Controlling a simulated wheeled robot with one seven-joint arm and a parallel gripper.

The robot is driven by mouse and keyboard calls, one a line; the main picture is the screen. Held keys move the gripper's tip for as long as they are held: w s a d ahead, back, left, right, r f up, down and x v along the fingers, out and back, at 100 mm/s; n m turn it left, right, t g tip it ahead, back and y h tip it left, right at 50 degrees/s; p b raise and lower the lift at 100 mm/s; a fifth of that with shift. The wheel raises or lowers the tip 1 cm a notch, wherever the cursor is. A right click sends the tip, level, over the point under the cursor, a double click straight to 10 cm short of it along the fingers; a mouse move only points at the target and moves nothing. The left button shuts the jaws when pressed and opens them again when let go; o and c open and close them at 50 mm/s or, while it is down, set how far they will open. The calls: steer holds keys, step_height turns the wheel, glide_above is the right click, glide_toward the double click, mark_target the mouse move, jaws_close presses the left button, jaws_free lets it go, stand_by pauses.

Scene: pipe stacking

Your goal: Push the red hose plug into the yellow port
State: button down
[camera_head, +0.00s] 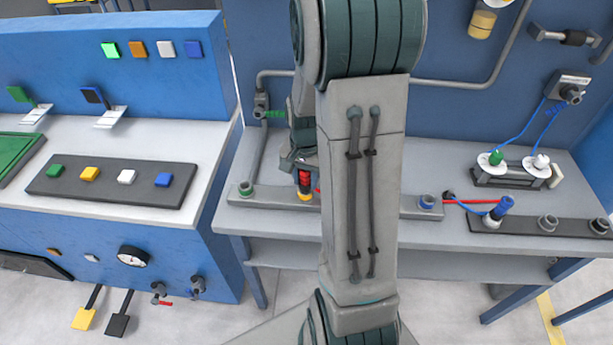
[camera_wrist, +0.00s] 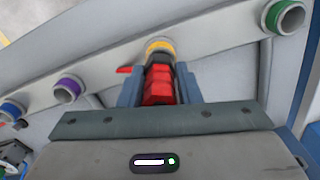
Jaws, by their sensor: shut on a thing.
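My gripper (camera_wrist: 158,76) is shut on the red hose plug (camera_wrist: 158,90), with a finger on each side of it. The plug's dark front end meets the yellow port (camera_wrist: 159,45) in the wrist view and covers part of its ring. I cannot tell how deep it sits. In the head view the red plug (camera_head: 304,180) stands upright directly above the yellow port (camera_head: 305,197), partly behind my arm. A short red piece (camera_wrist: 124,69) sticks out beside the plug in the wrist view.
The grey port rail also carries a green port (camera_head: 245,189), a blue port (camera_head: 428,202) and a purple port (camera_wrist: 67,89). A blue plug (camera_head: 501,208) stands on the right rail, near a red hose (camera_head: 470,201). A blue back wall (camera_head: 470,120) rises behind the bench.

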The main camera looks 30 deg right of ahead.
steer(key=shift+f+b, duration=0.5)
steer(key=shift+f, duration=0.25)
steer(key=c, duration=1)
jaws_free()
steer(key=shift+o, duration=0.2)
steer(key=shift+r, duration=0.15)
step_height(320, 180, up, 14)
steer(key=shift+f, duration=0.15)
steer(key=s+a+r+n+t, duration=0.1)
steer(key=s+a+n+t, duration=0.2)
steer(key=s+a+n, duration=0.6)
steer(key=s+a, duration=0.2)
steer(key=s, duration=0.1)
steer(key=shift+s+a+r+n, duration=0.2)
steer(key=shift+a+r+n, duration=0.2)
